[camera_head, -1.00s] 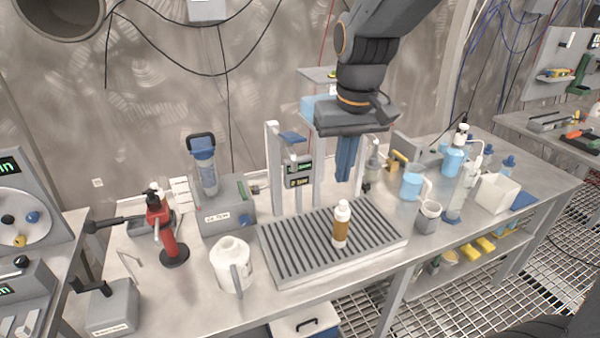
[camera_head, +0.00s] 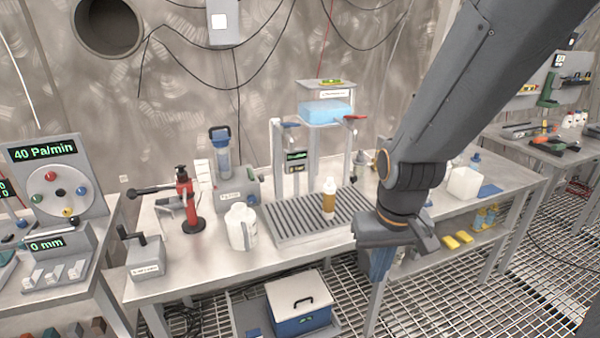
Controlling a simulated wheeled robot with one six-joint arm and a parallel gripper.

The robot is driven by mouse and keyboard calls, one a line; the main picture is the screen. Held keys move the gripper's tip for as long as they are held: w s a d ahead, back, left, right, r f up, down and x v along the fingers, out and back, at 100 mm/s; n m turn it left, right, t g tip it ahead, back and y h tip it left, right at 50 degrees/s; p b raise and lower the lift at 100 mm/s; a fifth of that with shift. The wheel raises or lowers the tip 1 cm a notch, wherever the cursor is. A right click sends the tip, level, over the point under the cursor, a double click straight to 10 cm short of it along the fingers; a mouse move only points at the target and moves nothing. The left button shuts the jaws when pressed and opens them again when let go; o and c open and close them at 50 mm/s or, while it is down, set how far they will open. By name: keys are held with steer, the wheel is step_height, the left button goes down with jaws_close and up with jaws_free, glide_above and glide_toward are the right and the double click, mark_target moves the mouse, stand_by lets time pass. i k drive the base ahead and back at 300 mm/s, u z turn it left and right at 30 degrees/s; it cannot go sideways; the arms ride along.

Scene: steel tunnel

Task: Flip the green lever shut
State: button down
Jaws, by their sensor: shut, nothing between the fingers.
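I cannot make out a clear green lever. A rack (camera_head: 277,165) stands behind the slatted tray, with a blue lever (camera_head: 291,124) at its upper left and a red lever (camera_head: 355,117) at its upper right. A small green and yellow piece (camera_head: 330,82) lies on the top plate above a pale blue block (camera_head: 325,110). My gripper (camera_head: 380,278), with blue fingers, is shut and empty. It points down in front of the bench's front edge, right of the tray and well apart from the rack. My arm hides part of the bench's right side.
A brown bottle (camera_head: 329,203) stands on the slatted tray (camera_head: 285,236). A white jug (camera_head: 241,228) and a red stand (camera_head: 188,205) are left of it. A blue and white cooler (camera_head: 300,312) sits below the bench. A dial panel (camera_head: 60,180) with coloured knobs is at far left.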

mark_target(250, 174)
steer(key=k, duration=0.2)
steer(key=u, duration=1.1)
steer(key=i, duration=0.65)
steer(key=z, duration=1.05)
